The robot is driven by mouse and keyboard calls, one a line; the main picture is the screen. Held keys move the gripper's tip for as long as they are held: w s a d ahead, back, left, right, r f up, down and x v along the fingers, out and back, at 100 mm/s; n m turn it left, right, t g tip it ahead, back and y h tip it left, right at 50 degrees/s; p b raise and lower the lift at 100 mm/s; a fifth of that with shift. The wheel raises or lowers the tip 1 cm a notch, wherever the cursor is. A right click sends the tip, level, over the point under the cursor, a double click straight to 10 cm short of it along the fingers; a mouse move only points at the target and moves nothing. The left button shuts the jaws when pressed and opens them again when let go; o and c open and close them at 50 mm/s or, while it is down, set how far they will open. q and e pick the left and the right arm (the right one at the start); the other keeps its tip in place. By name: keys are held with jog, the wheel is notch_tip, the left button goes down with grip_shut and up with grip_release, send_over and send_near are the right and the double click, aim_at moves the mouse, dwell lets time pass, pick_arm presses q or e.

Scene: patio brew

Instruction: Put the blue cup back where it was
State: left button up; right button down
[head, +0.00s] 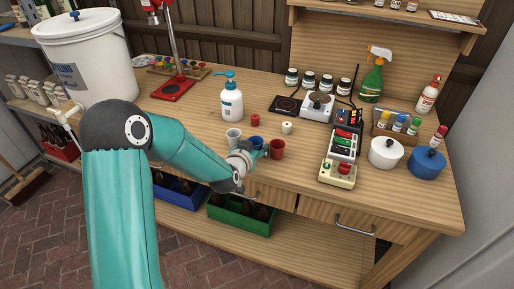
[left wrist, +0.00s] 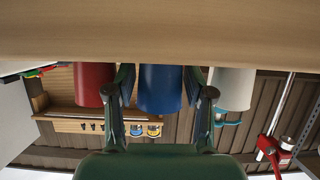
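The blue cup (head: 257,141) stands upright on the wooden workbench between a white cup (head: 233,137) and a red cup (head: 277,148). My left gripper (head: 250,151) reaches it from the front edge and partly hides it. In the left wrist view, which is upside down, the blue cup (left wrist: 160,88) is between my two fingers (left wrist: 160,95). A narrow gap seems to show beside the cup, so the fingers look open around it. The red cup (left wrist: 93,84) and white cup (left wrist: 233,88) are just outside the fingers. My right gripper is not in view.
Behind the cups are a red lid-like piece (head: 255,119), a small white roll (head: 287,127) and a pump bottle (head: 231,103). A control box (head: 338,173) stands to the right, with white (head: 385,153) and blue (head: 427,163) pots beyond it. Crates sit below the bench.

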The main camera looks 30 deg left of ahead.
pick_arm(q)
jog(key=shift+r, duration=0.15)
jog(key=shift+s, duration=0.25)
jog(key=b+v, duration=0.1)
jog(key=v, duration=1.1)
jog(key=d+f, duration=0.1)
jog(key=f, duration=0.1)
jog(key=d+f+g+h, duration=0.1)
jog(key=f, duration=0.2)
jog(key=d+f+g, duration=0.1)
jog(key=d+f, duration=0.1)
jog(key=shift+w+f+h, duration=0.15)
jog(key=shift+w+h, duration=0.05)
jog(key=shift+h, duration=0.2)
jog(key=s+d+f+g+h, duration=0.1)
jog(key=s+d+f+g, duration=0.2)
jog(key=s+d+f, duration=0.2)
jog(key=s+d+f+g+h, duration=0.2)
jog(key=s+d+f+g, duration=0.2)
jog(key=f, duration=0.7)
jog(key=s+d+f+g+h, duration=0.2)
jog(key=s+d+f+g, duration=0.1)
jog(key=s+d+f, duration=0.5)
jog(key=shift+s+d+f+m+g, duration=0.25)
jog(key=shift+d+f+m+g, duration=0.05)
jog(key=shift+d, duration=0.15)
